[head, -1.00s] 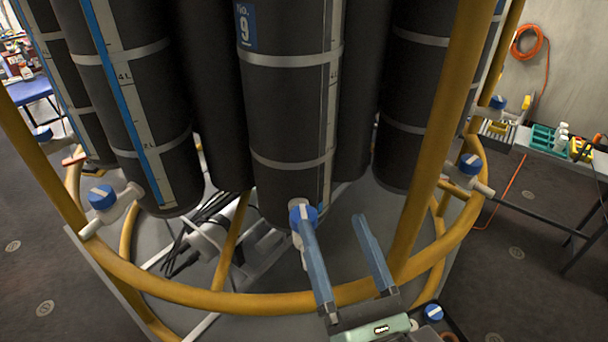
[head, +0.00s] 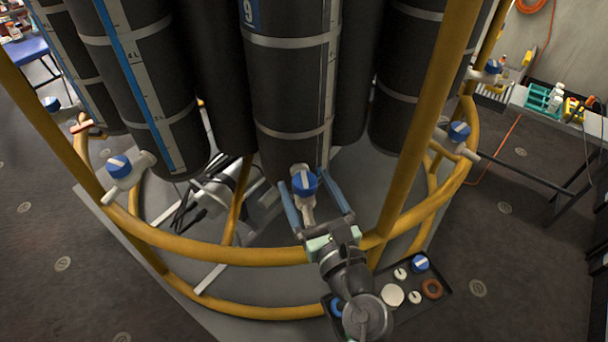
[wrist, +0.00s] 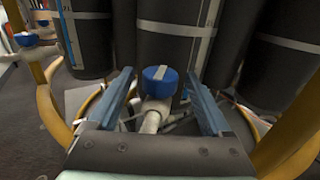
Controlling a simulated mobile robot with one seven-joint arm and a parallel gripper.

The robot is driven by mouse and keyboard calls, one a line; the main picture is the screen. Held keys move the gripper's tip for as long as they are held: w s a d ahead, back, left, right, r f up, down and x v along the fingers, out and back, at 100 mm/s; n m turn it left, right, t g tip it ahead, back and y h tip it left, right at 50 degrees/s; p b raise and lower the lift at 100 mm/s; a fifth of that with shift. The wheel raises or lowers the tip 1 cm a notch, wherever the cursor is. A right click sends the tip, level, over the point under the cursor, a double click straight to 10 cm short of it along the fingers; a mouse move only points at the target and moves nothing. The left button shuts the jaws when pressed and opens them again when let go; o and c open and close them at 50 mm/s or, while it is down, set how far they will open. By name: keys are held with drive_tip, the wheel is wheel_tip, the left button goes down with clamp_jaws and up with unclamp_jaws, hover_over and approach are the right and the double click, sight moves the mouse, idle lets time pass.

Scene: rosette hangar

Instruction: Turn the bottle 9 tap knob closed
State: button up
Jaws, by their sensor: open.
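Bottle 9 (head: 287,95) is a dark grey cylinder with a blue label, partly cut off at the top of the head view. Its tap knob (head: 304,183) is blue with a white stripe, on a white tap body (head: 307,207) at the bottle's foot. The stripe runs roughly up and down in the head view. My gripper (head: 305,178) is open, with one blue-grey finger on each side of the knob. In the wrist view the knob (wrist: 160,82) sits between the fingers, with a visible gap on both sides.
A yellow frame rail (head: 215,250) runs around the bottles, and an upright post (head: 425,120) stands right of my gripper. Neighbouring bottles carry similar blue knobs (head: 119,167). A dark tray (head: 440,293) with small parts lies below right.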

drive_tip(key=shift+x, duration=1.1)
drive_tip(key=shift+s, duration=0.1)
clamp_jaws()
